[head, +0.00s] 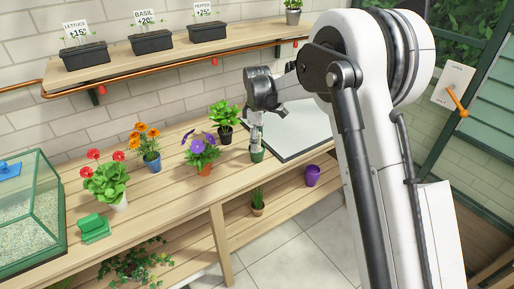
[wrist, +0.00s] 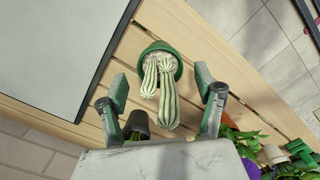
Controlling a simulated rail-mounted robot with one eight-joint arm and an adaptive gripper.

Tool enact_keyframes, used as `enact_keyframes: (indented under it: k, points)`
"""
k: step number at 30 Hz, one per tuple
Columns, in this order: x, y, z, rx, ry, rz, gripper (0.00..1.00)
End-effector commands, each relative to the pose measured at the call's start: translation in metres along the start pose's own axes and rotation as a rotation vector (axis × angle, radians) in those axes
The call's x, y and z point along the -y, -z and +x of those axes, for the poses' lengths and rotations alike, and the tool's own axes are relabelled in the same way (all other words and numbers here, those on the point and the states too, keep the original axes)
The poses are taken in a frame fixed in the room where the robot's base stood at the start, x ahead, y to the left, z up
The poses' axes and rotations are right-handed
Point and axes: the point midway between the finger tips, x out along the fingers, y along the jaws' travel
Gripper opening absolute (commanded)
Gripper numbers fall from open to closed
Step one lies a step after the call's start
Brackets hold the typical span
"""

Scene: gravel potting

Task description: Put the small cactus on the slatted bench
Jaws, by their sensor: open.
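The small cactus (wrist: 167,100), pale green and ribbed with several columns, grows in a dark green pot (head: 257,155). The pot stands upright on the slatted bench (head: 225,185), near its front edge and beside a pale grey mat. My gripper (head: 257,133) is directly over the cactus, pointing down. In the wrist view, the open fingers of my gripper (wrist: 162,86) lie on either side of the cactus, with visible gaps. In the head view, my gripper partly hides the cactus columns.
The mat (head: 300,125) lies right of the cactus. Flowering pots, including a purple one (head: 203,150), and a dark pot (head: 225,131) stand to the left. A lower shelf holds a purple pot (head: 312,176) and a spiky plant (head: 257,200). A glass gravel box (head: 30,215) is far left.

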Motion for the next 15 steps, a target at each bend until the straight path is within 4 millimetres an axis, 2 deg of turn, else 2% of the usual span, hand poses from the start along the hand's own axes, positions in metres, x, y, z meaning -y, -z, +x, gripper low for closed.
enact_keyframes:
  k: [1,6,10,15]
  points:
    - [0.0,0.0,-0.012,0.0,0.0,0.0,0.66]
    - [0.0,0.0,-0.045,0.0,0.0,0.0,0.66]
    - [0.0,0.0,-0.062,0.0,0.0,0.0,0.66]
    - [0.0,0.0,-0.074,0.0,0.0,0.0,0.66]
